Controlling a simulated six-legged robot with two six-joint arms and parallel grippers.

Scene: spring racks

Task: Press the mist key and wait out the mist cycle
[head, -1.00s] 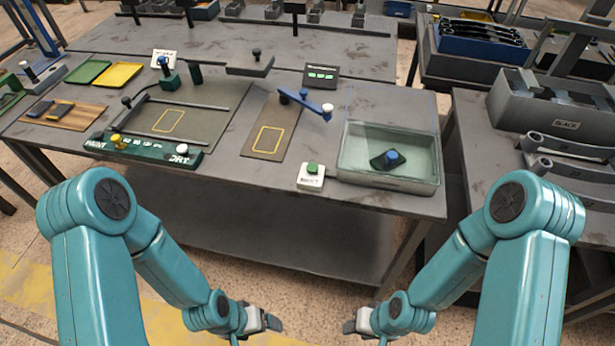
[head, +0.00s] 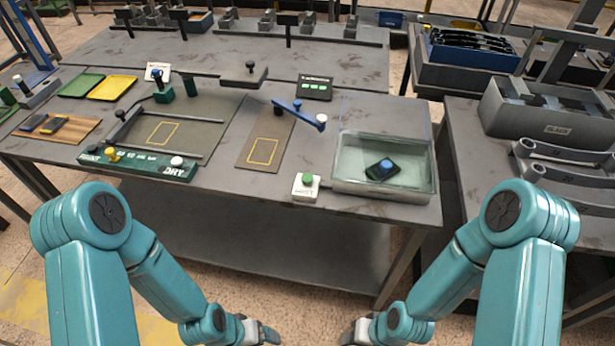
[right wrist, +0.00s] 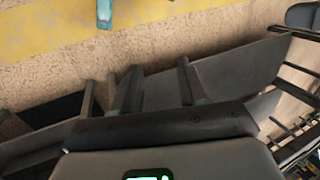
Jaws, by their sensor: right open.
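The mist key looks to be the white block with a green button (head: 306,186) at the front edge of the bench, its label too small to read surely. Right beside it stands a clear-walled chamber (head: 425,200). Inside the chamber is a dark piece with a blue knob (head: 383,168); I see no mist there. My left gripper (head: 270,336) hangs low in front of the bench, at the bottom of the head view, its jaws too small to judge. My right gripper (head: 350,336) hangs low opposite it, open, apart from the key and bench.
The bench also carries a green DRY panel (head: 138,166), a blue lever (head: 300,112), a dark display with green lights (head: 315,88) and green and yellow trays (head: 112,88). A side table with a grey bin (head: 545,115) stands at the right. Floor before the bench is open.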

